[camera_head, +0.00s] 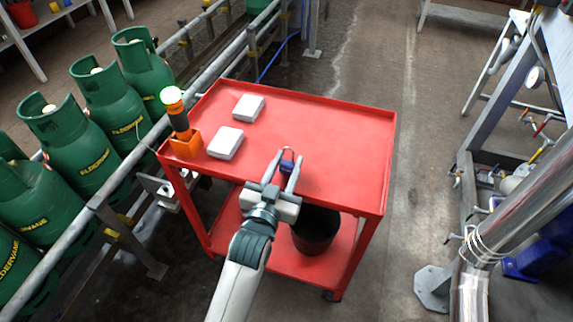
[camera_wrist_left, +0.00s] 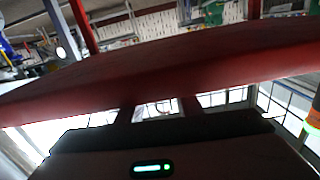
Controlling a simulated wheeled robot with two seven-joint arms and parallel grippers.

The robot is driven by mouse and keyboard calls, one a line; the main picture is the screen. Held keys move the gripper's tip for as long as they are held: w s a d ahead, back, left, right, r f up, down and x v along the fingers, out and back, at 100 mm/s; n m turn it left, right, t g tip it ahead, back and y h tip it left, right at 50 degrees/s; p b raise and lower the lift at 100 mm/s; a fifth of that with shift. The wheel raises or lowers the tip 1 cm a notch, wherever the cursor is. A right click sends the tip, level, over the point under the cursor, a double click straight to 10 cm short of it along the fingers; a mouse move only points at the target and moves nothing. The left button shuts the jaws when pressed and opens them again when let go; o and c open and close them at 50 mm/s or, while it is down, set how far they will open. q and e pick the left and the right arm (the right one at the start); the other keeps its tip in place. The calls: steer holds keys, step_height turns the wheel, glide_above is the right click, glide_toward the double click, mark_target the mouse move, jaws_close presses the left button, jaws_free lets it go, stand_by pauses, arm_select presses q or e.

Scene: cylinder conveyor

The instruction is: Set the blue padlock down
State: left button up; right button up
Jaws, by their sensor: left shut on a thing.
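The blue padlock (camera_head: 286,168) is small, with a shackle on its far side. It sits between the fingertips of my left gripper (camera_head: 288,172), which is shut on it. In the head view the gripper and padlock appear over the near part of the red trolley's top (camera_head: 330,130). I cannot tell whether the padlock touches the tray surface. The left wrist view shows a dark red trolley surface (camera_wrist_left: 200,68) across the frame, and the padlock is not clear there. My right gripper is not in view.
Two white boxes (camera_head: 248,108) (camera_head: 226,143) and an orange holder (camera_head: 186,143) with a lit torch-like tool stand on the trolley's left part. Its right part is clear. A black bucket (camera_head: 315,232) stands on the lower shelf. Green gas cylinders (camera_head: 80,155) line the conveyor at left.

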arm_select(q)
steer(key=shift+f, duration=0.25)
